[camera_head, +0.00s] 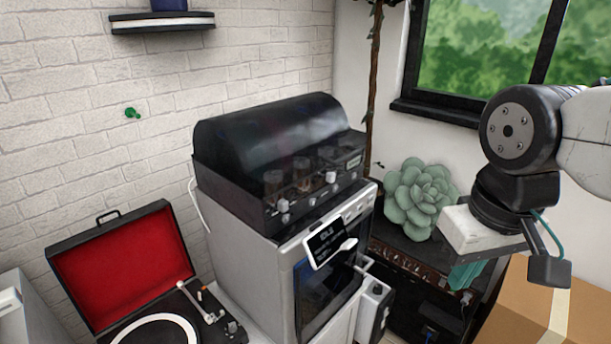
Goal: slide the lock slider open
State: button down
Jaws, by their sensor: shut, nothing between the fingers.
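A grey machine (245,243) with a dark domed lid (270,140) stands in the middle of the view. A black strip below the lid carries small pale knobs, one at the left (284,206) and one further right (331,177). A tilted display (326,240) and a pale lever-like part (348,245) are on its front. I cannot tell which of these small parts is the lock slider. My gripper (467,278) is at the right, apart from the machine, its teal fingers pointing down. It is shut and empty.
An open red-lined record player (130,262) stands left of the machine. A green succulent (420,198) sits on a dark cabinet (410,252) between the machine and my gripper. A cardboard box (580,315) is at the lower right. A wall shelf (162,22) is above.

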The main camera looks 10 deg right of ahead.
jog(key=shift+w+a, duration=0.1)
jog(key=shift+w, duration=0.05)
jog(key=w+a+f+m+g+y, duration=0.1)
jog(key=w+a+y, duration=0.2)
jog(key=w+y, duration=0.4)
jog(key=w+a+m+y, duration=0.1)
jog(key=w+a+y, duration=0.25)
jog(key=w, duration=0.55)
jog(key=w+d+f+m+t+y, duration=0.1)
jog(key=w+d+f+m+t, duration=0.1)
jog(key=w+d+t, duration=0.3)
jog(key=w+d+f+m+t+y, duration=0.2)
jog(key=w+d+t, duration=0.4)
jog(key=w+d, duration=0.3)
jog(key=w+f+m, duration=0.1)
jog(key=w+m, duration=0.1)
jog(key=w, duration=0.1)
jog(key=shift+w+d+f, duration=0.3)
jog(key=shift+w+f, duration=0.05)
jog(key=shift+w, duration=0.05)
jog(key=shift+a, duration=0.1)
